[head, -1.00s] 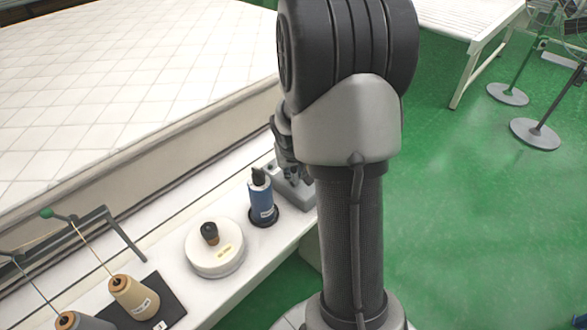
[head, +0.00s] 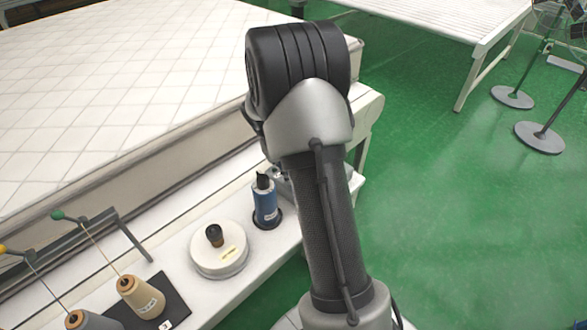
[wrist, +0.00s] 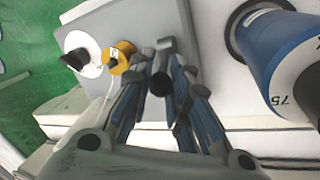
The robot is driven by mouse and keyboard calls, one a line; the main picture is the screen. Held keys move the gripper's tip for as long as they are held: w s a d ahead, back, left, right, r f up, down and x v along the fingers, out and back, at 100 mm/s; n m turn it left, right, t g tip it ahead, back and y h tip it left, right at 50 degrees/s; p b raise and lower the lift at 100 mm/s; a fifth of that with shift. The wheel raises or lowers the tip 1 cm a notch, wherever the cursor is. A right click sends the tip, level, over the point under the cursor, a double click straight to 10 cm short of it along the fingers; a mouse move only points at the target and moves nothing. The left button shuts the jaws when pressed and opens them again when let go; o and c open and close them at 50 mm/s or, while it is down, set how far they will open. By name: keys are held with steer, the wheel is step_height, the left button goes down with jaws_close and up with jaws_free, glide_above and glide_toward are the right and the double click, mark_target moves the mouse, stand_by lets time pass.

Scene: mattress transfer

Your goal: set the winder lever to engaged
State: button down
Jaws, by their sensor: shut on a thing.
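The winder is a grey plate-topped unit (wrist: 205,50) in the wrist view. It carries a small orange-yellow bobbin (wrist: 119,57) and a white disc (wrist: 84,54) with a black knob. My gripper (wrist: 158,62) is above this plate, its fingers closed around a dark cylindrical piece, which appears to be the winder lever (wrist: 160,82). The lever's base and any position marks are hidden by the fingers. In the head view only a bit of the grey winder (head: 284,184) shows behind my arm, and my gripper is hidden there.
A quilted mattress (head: 110,80) lies behind.

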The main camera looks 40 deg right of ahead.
steer(key=shift+w+r, duration=0.1)
steer(key=c, duration=1.5)
jaws_free()
steer(key=v, duration=1.2)
